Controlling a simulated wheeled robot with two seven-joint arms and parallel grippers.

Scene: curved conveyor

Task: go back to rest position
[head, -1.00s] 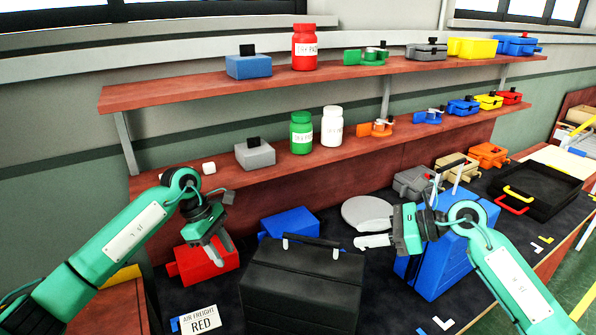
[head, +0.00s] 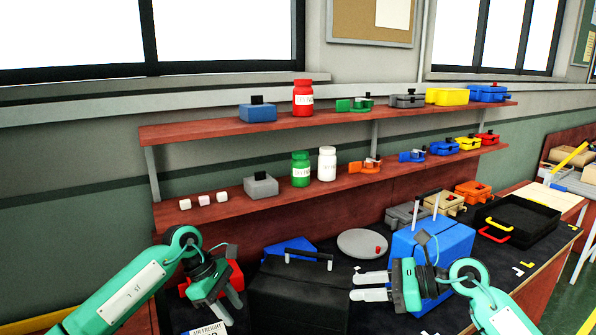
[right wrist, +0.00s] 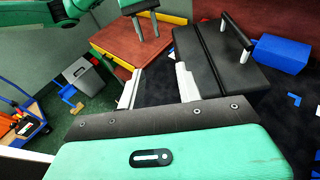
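My left gripper (head: 228,306) hangs in front of the red box (head: 232,276), left of the black case (head: 300,295); its two fingers are apart with nothing between them. It also shows at the top of the right wrist view (right wrist: 146,28). My right gripper (head: 354,287) points left, between the black case and the blue suitcase (head: 432,250). Its two pale fingers are apart and empty, as the right wrist view (right wrist: 158,88) shows. The black case also shows there (right wrist: 215,58). Most of the red box is hidden by my left gripper.
Two wall shelves (head: 200,130) hold bottles and small coloured boxes. A grey round dish (head: 362,242) lies behind my right gripper. A card (head: 208,329) lies near my left gripper.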

